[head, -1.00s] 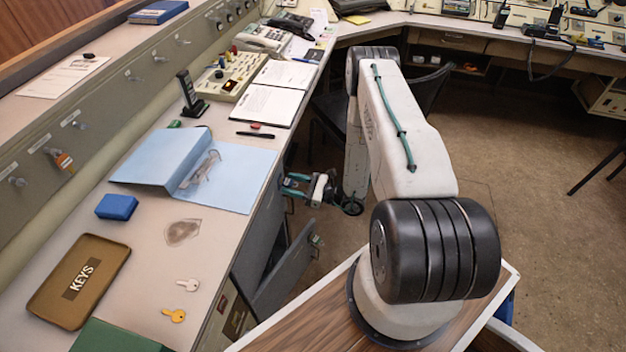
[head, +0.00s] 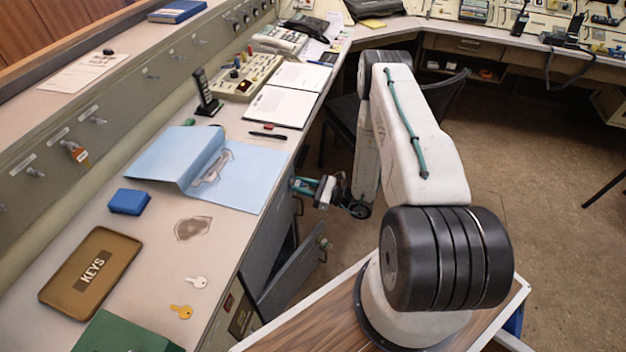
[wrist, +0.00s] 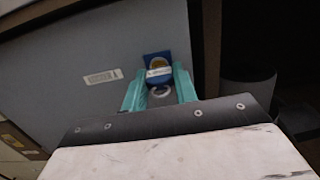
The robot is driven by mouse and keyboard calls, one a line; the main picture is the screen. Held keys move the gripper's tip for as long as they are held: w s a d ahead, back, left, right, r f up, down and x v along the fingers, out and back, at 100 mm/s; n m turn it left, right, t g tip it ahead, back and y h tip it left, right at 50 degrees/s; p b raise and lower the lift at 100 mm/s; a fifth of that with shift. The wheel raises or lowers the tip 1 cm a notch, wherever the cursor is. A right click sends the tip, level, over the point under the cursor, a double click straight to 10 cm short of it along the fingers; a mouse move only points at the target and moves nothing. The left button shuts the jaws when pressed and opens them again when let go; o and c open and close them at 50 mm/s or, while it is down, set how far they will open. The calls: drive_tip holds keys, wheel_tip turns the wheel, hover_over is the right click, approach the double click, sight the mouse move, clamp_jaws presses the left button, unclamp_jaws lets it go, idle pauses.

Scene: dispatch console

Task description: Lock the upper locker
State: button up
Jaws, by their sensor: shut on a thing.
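My gripper (head: 298,184) is at the front of the left desk, just below the desktop edge. In the wrist view its teal fingers (wrist: 160,92) are closed on a small grey key head with a round hole (wrist: 161,93). Just beyond it is a blue plate with a brass round lock face (wrist: 157,63) and a pale label, on a flat grey locker door (wrist: 95,45). I cannot tell how far the key is in the lock, or its turn. A grey locker door (head: 292,278) stands swung open lower down, with a lock fitting (head: 325,243) at its edge.
On the desk lie a silver key (head: 196,282), a yellow key (head: 181,312), a brown KEYS tray (head: 62,295), a blue box (head: 129,201) and an open blue folder (head: 250,175). A dark chair (head: 345,125) stands behind my arm. Floor to the right is clear.

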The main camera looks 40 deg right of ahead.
drive_tip(key=n, duration=0.3)
drive_tip(key=shift+y, duration=0.3)
drive_tip(key=shift+n, duration=0.3)
drive_tip(key=shift+w+n, duration=0.1)
drive_tip(key=shift+n, duration=0.4)
drive_tip(key=shift+n+g, duration=0.4)
drive_tip(key=shift+n, duration=0.8)
drive_tip(key=n, duration=0.3)
drive_tip(key=shift+w+r, duration=0.1)
drive_tip(key=shift+r, duration=0.05)
drive_tip(key=shift+g, duration=0.3)
drive_tip(key=shift+n, duration=0.3)
